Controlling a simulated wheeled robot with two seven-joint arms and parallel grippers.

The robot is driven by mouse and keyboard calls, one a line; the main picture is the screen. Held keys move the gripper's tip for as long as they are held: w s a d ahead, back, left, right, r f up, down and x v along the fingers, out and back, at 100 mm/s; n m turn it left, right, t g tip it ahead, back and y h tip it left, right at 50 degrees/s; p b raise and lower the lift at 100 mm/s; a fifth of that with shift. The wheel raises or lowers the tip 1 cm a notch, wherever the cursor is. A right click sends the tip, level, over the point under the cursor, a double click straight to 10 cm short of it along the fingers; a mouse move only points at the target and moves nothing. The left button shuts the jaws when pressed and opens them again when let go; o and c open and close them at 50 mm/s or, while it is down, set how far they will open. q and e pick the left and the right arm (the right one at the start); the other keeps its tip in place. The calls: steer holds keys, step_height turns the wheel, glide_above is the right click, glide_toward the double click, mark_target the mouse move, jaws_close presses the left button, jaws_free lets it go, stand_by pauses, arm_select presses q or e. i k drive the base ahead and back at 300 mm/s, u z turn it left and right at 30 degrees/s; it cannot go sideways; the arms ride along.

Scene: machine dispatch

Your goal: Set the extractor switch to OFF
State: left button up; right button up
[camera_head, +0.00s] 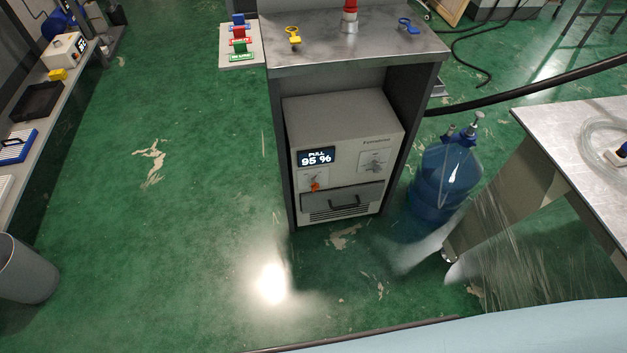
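The extractor (341,119) is a pale grey box in the open bay of a dark-sided cabinet. Its display (316,157) reads "PULL 95 %". Below the display is a small plate with an orange switch (315,187); its lettering is too small to read, and I cannot tell which position the switch points to. A second small panel (375,161) is on the right of the front. A dark drawer front with a handle (344,204) sits lower down, above a vent grille. Neither of my grippers is in view.
On the cabinet top (372,46) are a yellow key-like item (293,35), a blue one (409,26) and a red-topped post (350,13). A blue bottle (444,181) and a metal-topped table (587,125) stand right. Green floor (180,230) is clear ahead and left.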

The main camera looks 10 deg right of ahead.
mark_target(315, 186)
steer(key=k, duration=0.95)
steer(key=z, duration=1.15)
steer(key=i, duration=0.9)
steer(key=u, duration=0.95)
steer(key=i, duration=0.65)
steer(key=u, duration=0.75)
